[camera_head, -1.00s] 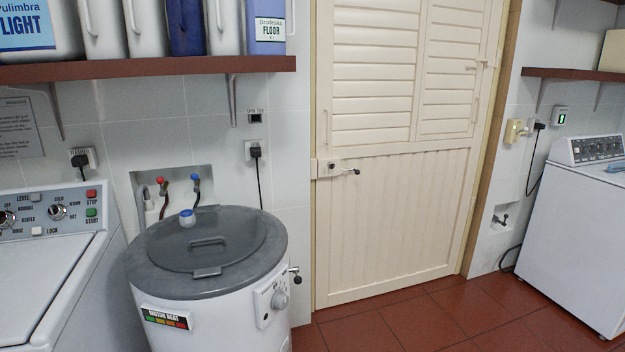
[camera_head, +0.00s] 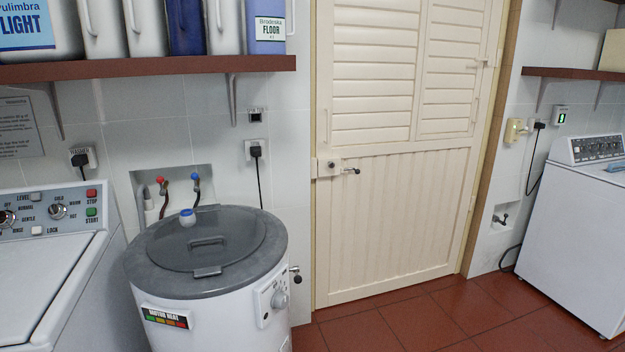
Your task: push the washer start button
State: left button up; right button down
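The white washer (camera_head: 45,285) stands at the left edge, partly cut off by the frame. Its sloped control panel holds knobs, a red STOP button (camera_head: 91,193) and, just below it, a green START button (camera_head: 91,211). Neither of my grippers is in the view.
A round spin tub (camera_head: 205,300) with a grey lid stands right of the washer. A red-brown shelf (camera_head: 150,68) with bottles hangs above. A cream door (camera_head: 390,225) is in the middle. Another white machine (camera_head: 575,235) stands at the right. The red tile floor (camera_head: 440,315) before the door is clear.

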aim_at(90, 212)
jog(key=u, duration=1.85)
